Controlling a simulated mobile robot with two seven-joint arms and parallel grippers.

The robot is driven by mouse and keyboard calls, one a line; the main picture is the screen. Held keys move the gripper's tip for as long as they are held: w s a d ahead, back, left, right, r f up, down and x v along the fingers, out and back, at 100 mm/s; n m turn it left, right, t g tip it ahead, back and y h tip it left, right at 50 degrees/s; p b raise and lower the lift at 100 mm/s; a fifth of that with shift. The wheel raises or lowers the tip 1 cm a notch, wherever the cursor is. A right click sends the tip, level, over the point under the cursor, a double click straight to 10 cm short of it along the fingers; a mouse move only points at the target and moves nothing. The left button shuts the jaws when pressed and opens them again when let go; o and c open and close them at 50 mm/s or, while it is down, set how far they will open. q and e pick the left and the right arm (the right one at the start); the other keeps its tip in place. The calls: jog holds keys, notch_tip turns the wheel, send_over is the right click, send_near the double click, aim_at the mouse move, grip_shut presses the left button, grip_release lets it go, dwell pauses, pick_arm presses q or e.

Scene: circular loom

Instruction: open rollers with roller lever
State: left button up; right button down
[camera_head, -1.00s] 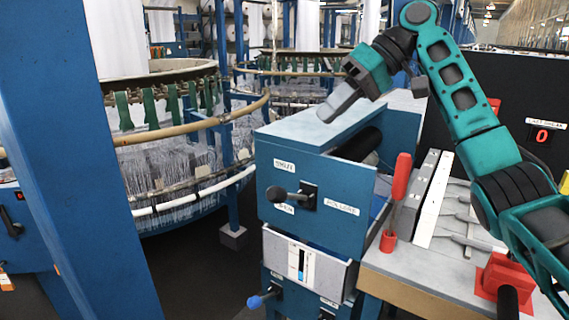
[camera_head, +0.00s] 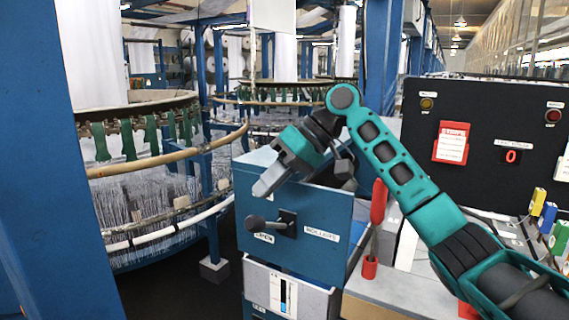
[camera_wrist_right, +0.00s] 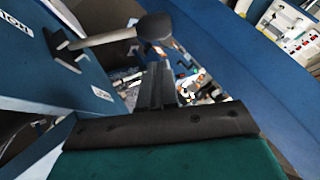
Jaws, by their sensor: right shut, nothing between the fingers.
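My right gripper (camera_head: 264,187) is shut and empty, just above the lever in the head view and hiding part of the box's upper front. In the right wrist view the lever's knob (camera_wrist_right: 155,27) shows just beyond the shut fingers (camera_wrist_right: 158,85), with its rod running left to the plate. Contact cannot be told. My left gripper is not in view.
A red-handled tool (camera_head: 378,203) stands upright right of the box. A black control panel (camera_head: 485,130) is at the right. The circular loom (camera_head: 150,155) is at the left, behind a blue post (camera_head: 65,170). A grey panel with a gauge (camera_head: 285,292) sits below the lever.

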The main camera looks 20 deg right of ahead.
aim_at(269, 224)
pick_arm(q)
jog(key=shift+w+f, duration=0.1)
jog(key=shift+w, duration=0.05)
pick_arm(e)
jog(key=shift+s+a+f, duration=0.15)
jog(key=shift+s+f, duration=0.2)
jog(key=shift+f, duration=0.2)
jog(key=shift+s+a+f, duration=0.15)
jog(key=shift+s+f, duration=0.15)
jog(key=shift+f, duration=0.25)
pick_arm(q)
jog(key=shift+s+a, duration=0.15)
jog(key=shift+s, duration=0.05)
